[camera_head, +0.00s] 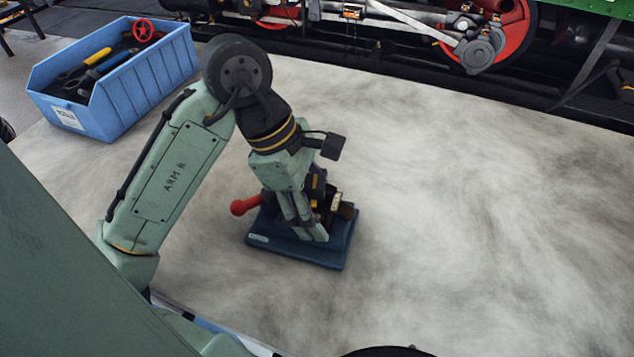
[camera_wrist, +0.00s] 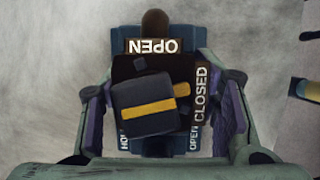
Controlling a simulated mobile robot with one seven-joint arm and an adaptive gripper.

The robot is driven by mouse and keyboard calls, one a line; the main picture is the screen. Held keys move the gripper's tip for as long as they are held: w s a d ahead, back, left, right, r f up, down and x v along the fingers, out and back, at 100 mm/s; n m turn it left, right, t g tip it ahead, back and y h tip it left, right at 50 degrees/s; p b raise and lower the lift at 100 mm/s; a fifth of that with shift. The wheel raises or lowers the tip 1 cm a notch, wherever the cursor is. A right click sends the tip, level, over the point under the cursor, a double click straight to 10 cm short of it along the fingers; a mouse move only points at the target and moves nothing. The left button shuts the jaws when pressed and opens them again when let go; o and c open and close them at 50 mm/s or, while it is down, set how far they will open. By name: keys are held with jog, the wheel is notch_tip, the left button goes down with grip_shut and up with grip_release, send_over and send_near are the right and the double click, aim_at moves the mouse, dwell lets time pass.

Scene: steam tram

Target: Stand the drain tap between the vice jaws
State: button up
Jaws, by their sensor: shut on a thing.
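The vice shows in the head view as a dark blue base (camera_head: 336,254) on the bench, with a red ball lever (camera_head: 240,207) at its left. Its blue base also shows in the wrist view (camera_wrist: 127,36). My gripper (camera_head: 313,230) points down over it, its fingers at either side of the drain tap (camera_wrist: 150,104). The tap looks dark and blocky with a yellow band, and black plates marked OPEN and CLOSED lie around it. It shows partly behind my fingers in the head view (camera_head: 318,186). The jaws and the tap's lower end are hidden, so I cannot tell whether it is seated.
A blue bin (camera_head: 140,105) at the back left holds tools and a red handwheel (camera_head: 143,30). The grey mottled bench top (camera_head: 480,200) is clear to the right of the vice. A locomotive's wheels and rods (camera_head: 480,45) stand beyond the back edge.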

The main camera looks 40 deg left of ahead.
aim_at(321, 184)
jog(key=shift+f, duration=0.2)
dwell(0.7)
jog(key=o, duration=1.8)
jog(key=shift+c, duration=0.2)
jog(key=shift+o, duration=0.8)
jog(key=shift+r+p, duration=0.1)
jog(key=shift+p, duration=0.2)
notch_tip(321, 184, up, 2)
jog(key=p, duration=0.2)
jog(key=shift+r+p, duration=0.25)
jog(key=shift+p, duration=0.1)
jog(key=shift+r, duration=2.25)
